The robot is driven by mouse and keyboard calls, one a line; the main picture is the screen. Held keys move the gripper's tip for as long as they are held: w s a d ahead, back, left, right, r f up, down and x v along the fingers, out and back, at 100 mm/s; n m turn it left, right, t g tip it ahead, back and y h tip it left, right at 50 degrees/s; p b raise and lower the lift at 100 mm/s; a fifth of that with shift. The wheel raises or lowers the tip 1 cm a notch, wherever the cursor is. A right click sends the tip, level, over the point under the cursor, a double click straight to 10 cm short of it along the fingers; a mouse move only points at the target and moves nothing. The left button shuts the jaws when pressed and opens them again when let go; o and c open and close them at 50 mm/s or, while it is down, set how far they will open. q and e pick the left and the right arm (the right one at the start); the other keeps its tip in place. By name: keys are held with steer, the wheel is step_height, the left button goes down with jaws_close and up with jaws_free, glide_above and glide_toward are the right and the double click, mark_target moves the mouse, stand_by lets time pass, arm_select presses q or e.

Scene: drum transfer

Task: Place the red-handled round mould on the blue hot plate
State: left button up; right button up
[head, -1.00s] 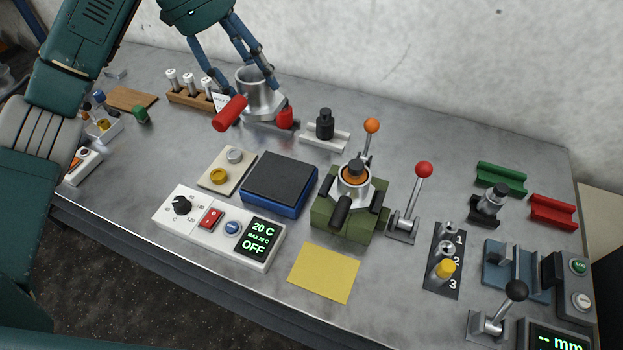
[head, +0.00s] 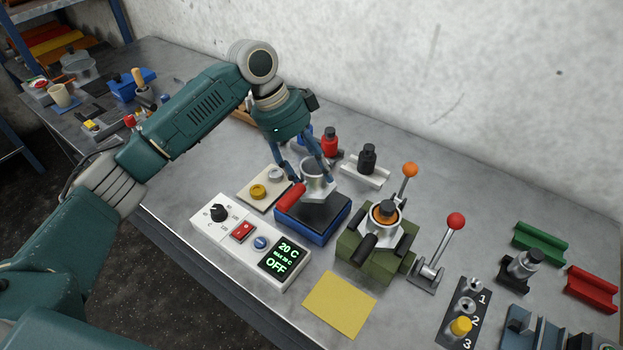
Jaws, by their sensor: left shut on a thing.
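The round mould (head: 315,172) is a light grey metal cup on a flat base, with a red handle (head: 290,196) at its lower left. It is over the back part of the hot plate's dark top (head: 318,212). I cannot tell whether its base touches that top. The hot plate's body (head: 309,229) is blue. My left gripper (head: 302,174) reaches down from above and is shut on the mould, with its fingers around the cup. My right gripper is not in view.
A control box (head: 250,240) reading 20 C and OFF stands in front. A pale board with two knobs (head: 258,191) is to the left. A green fixture (head: 375,245) stands close on the right. Black (head: 367,159) and red (head: 330,145) stoppers stand behind. A yellow sheet (head: 340,304) lies in front.

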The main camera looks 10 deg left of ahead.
mark_target(311, 183)
arm_select(q)
steer(key=shift+f, duration=0.45)
step_height(311, 183, down, 3)
steer(key=shift+f+p, duration=0.1)
steer(key=shift+p, duration=0.35)
steer(key=shift+f, duration=0.3)
steer(key=o, duration=1.3)
steer(key=shift+f, duration=0.2)
steer(key=o, duration=0.4)
steer(key=shift+r, duration=0.15)
